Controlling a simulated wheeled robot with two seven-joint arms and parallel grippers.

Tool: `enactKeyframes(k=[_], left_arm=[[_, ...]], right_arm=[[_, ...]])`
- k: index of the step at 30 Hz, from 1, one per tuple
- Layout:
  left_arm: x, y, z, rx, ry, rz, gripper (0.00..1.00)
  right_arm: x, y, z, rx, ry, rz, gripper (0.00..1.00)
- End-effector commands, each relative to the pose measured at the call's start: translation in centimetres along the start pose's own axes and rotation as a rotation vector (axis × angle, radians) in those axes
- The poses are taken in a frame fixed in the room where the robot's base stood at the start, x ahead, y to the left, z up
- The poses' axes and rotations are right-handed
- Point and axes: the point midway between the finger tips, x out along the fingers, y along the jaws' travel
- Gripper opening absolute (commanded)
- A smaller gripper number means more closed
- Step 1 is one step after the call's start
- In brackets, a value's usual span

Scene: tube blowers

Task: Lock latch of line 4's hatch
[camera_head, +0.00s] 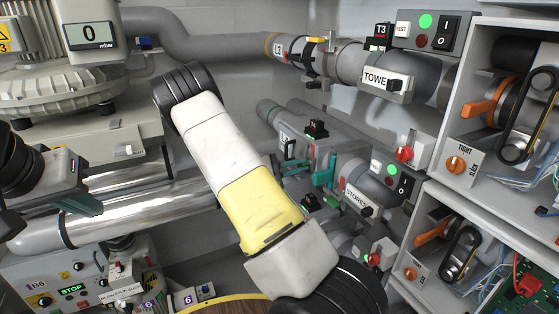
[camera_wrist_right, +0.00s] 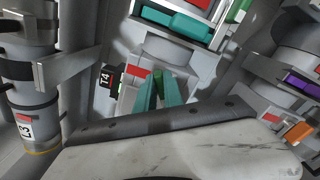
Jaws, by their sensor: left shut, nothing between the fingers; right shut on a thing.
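Line 4's pipe, with its L4 tag (camera_head: 285,135), runs through the middle of the head view, partly behind my right arm. Its hatch shows as a teal part (camera_head: 325,174) there and as a teal, dark-framed block (camera_wrist_right: 180,20) in the right wrist view. My right gripper (camera_head: 301,169) reaches line 4 from the left. In the right wrist view its teal fingers (camera_wrist_right: 160,84) converge on a small part at the hatch, which they mostly cover. I cannot tell how the latch sits. My left gripper (camera_head: 82,192) is shut and empty, far from the hatch.
Line 3's pipe (camera_head: 278,47) with a yellow-topped hatch lies above line 4. The black T4 box (camera_head: 316,129) sits close to the right gripper. The STORES pipe (camera_head: 360,198) and grey switch cabinets (camera_head: 440,165) stand on the right. A metal pipe (camera_head: 130,212) lies near my left gripper.

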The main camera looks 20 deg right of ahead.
Motion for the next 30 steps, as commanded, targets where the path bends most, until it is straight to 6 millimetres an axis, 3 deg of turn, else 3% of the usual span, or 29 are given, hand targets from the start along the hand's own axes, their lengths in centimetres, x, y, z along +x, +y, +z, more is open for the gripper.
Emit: enactKeyframes(k=[15, 30], left_arm=[[0.0, 0.0, 0.0, 0.0, 0.0, 0.0, 0.0], [0.0, 0.0, 0.0, 0.0, 0.0, 0.0, 0.0]], right_arm=[[-0.04, -0.61, -0.16, 0.431, 0.001, 0.0, 0.0], [-0.05, -0.8, -0.31, 0.595, 0.002, -0.001, 0.0]])
